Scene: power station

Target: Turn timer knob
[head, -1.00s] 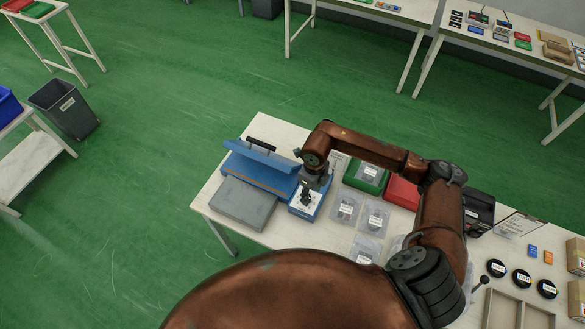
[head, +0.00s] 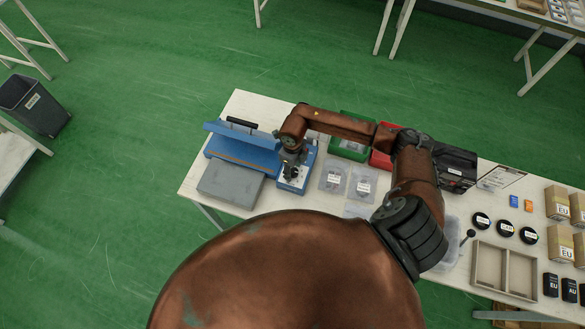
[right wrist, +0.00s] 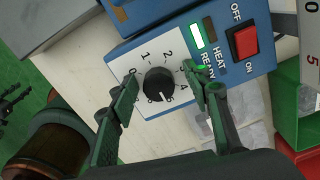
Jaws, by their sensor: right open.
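The black timer knob (right wrist: 158,84) sits on a white numbered dial plate (right wrist: 142,62) on the blue control box (right wrist: 220,70). Its white mark points to the lower right of the dial in the right wrist view. My right gripper (right wrist: 163,80) is open, one finger on each side of the knob; I cannot tell whether either finger touches it. In the head view my right gripper (head: 292,172) is over the blue control box (head: 305,160) and hides most of the dial. A small dark shape at the wrist view's left edge may be my left gripper (right wrist: 12,104).
A red ON/OFF switch (right wrist: 245,42) and HEAT and READY lights (right wrist: 197,36) are beside the dial. The blue sealer (head: 245,150) with raised lid and a grey block (head: 230,185) stand left. Clear bags (head: 333,178), a green bin (head: 350,148) and a red bin (head: 380,158) stand right.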

